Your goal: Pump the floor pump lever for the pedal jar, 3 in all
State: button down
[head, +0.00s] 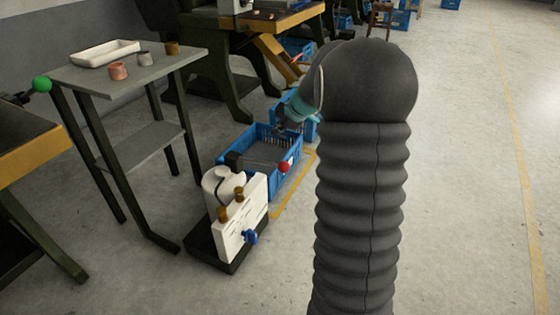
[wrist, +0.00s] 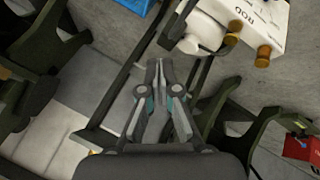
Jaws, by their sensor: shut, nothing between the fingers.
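The floor pump (head: 241,218) stands on a dark base on the floor, with a white front panel, brass-coloured fittings and a blue knob (head: 250,237). A white cylindrical jar (head: 218,183) stands behind the panel. A dark lever with a red ball end (head: 284,167) sticks out to the right above the panel. The white panel and fittings also show at the top right of the wrist view (wrist: 262,25); the red ball does not show there. My gripper (wrist: 158,65) is shut and empty. In the head view my gripper (head: 281,126) is small and partly dark, above and beyond the red ball, apart from it.
A grey side table (head: 150,75) with a white tray (head: 105,53) and small cups stands left of the pump. Blue crates (head: 262,180) lie behind the pump. A green ball (head: 41,84) is at the far left. Open floor lies to the right.

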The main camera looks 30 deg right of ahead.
jog(key=shift+w+d+f, duration=0.15)
jog(key=shift+d, duration=0.1)
jog(key=b, duration=0.2)
send_over(283, 162)
jog(key=f, duration=0.7)
jog(key=shift+w+a+f, duration=0.1)
jog(key=shift+w+a, duration=0.05)
jog(key=shift+a, duration=0.05)
jog(key=shift+f+b, duration=0.8)
jog(key=shift+b, duration=0.4)
jog(key=shift+s+d+f, duration=0.1)
jog(key=shift+s+f, duration=0.1)
jog(key=shift+f, duration=0.2)
